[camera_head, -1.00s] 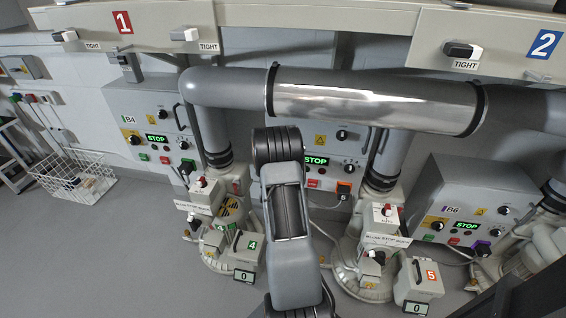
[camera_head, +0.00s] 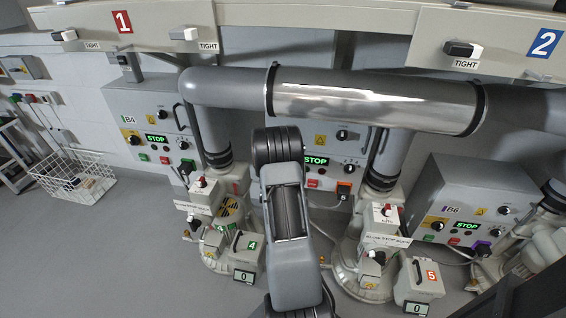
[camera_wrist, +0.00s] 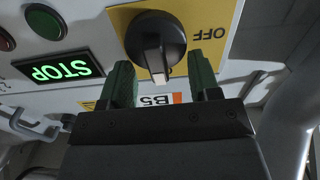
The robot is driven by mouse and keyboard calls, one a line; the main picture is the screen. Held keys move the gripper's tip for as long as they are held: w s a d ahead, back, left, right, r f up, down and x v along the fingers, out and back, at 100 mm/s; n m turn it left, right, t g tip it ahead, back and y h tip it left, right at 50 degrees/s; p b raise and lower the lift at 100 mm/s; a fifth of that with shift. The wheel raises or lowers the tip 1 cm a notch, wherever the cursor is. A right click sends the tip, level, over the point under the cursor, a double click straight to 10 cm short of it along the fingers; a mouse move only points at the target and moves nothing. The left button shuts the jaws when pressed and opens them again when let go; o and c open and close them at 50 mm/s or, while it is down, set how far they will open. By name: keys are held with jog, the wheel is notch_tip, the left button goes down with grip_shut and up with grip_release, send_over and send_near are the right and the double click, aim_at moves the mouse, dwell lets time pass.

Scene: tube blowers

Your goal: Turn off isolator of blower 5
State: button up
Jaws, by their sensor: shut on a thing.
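The blower 5 cabinet (camera_head: 337,112) stands behind my arm in the head view, with part of its front hidden. In the wrist view, its upside-down label B5 (camera_wrist: 157,99) sits beside a yellow plate with the word OFF (camera_wrist: 208,33). On that plate is the black rotary isolator knob (camera_wrist: 155,42), its white-tipped handle pointing down in the picture. My gripper (camera_wrist: 160,66) has its green fingers on either side of the handle, shut on the knob. The contact itself is hard to see. The gripper is hidden behind my arm in the head view.
A green STOP display (camera_wrist: 58,70) and a green button (camera_wrist: 46,22) are beside the knob. Blower 4's cabinet (camera_head: 118,103) is to the left, blower 6's (camera_head: 440,180) to the right. A large pipe (camera_head: 370,100) crosses in front.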

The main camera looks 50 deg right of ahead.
jog(key=shift+w+a+f+n+b, duration=0.2)
jog(key=shift+w+f+n+b, duration=0.25)
jog(key=shift+n, duration=2.45)
jog(key=shift+w+a+f+n+b, duration=0.25)
jog(key=shift+n+b, duration=0.35)
jog(key=shift+n, duration=2.3)
jog(key=shift+w+a+f+n+b, duration=0.15)
jog(key=shift+w+f+n+b, duration=0.3)
jog(key=shift+n, duration=2.45)
jog(key=shift+s, duration=0.2)
jog(key=shift+r, duration=0.1)
jog(key=o, duration=0.9)
jog(key=shift+s, duration=0.1)
jog(key=p+v, duration=0.2)
jog(key=v, duration=1.1)
jog(key=shift+a, duration=0.3)
jog(key=shift+s, duration=0.1)
